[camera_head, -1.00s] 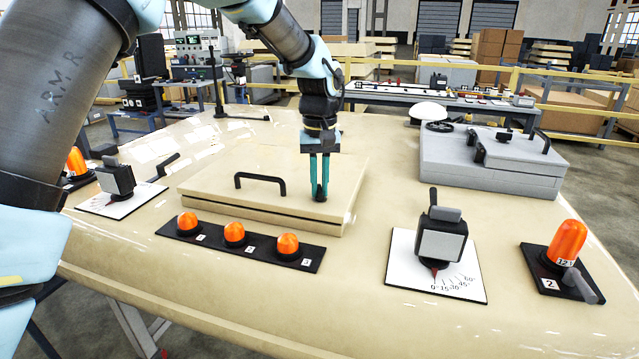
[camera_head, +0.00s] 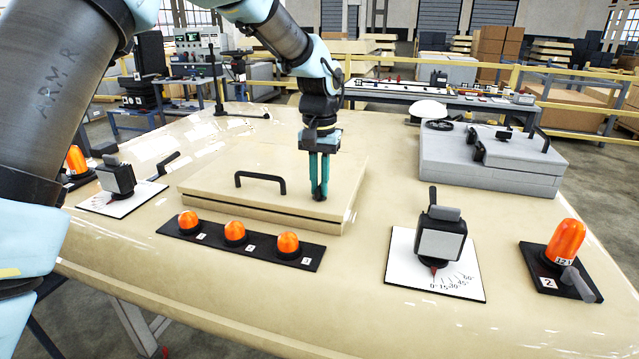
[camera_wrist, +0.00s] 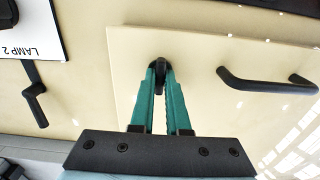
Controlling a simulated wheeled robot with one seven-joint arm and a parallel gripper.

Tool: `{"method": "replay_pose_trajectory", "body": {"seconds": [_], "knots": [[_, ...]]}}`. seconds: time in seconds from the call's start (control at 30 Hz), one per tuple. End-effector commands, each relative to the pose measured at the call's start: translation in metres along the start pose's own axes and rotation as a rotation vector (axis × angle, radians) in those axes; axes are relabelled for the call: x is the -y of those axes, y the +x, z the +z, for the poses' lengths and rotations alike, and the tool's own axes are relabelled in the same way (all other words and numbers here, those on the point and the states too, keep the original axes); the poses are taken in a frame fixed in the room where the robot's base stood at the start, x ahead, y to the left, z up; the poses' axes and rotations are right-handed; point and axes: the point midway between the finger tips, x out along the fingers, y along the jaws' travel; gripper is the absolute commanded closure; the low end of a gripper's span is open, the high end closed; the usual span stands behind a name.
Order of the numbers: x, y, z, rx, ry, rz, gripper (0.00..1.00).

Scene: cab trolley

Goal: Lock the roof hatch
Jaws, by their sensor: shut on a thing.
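The roof hatch (camera_head: 225,196) is a flat cream panel lying on the cream roof, with a black bar handle (camera_head: 260,180) on its top. The handle also shows at the right in the wrist view (camera_wrist: 265,82). My gripper (camera_head: 319,194) points down over the right part of the hatch, its teal fingers close together. In the wrist view the fingertips (camera_wrist: 159,72) are shut on a small black latch knob (camera_wrist: 159,66) near the hatch's edge. The fingers hide part of the knob, so its turn angle is hard to tell.
A row of orange lamps (camera_head: 235,231) lies in front of the hatch. A dial switch (camera_head: 441,240) and an orange lamp with a lever (camera_head: 566,243) stand to the right. A grey box (camera_head: 490,160) stands behind right. Another switch (camera_head: 117,180) is at left.

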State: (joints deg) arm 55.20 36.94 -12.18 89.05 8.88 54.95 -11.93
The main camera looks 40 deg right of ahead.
Motion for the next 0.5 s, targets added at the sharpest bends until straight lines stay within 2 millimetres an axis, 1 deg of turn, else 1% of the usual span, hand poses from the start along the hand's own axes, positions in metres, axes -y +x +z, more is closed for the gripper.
{"method": "replay_pose_trajectory", "body": {"seconds": [0.2, 0.23, 0.47, 0.5], "knots": [[-0.0003, 0.0, 0.0, 0.0, 0.002, 0.0, 1.0], [-0.0003, 0.0, 0.0, 0.0, 0.001, 0.0, 0.83], [-0.0002, 0.0, 0.0, 0.0, 0.0, 0.0, 0.57], [-0.0001, 0.0, 0.0, 0.0, 0.0, 0.0, 0.56]]}}
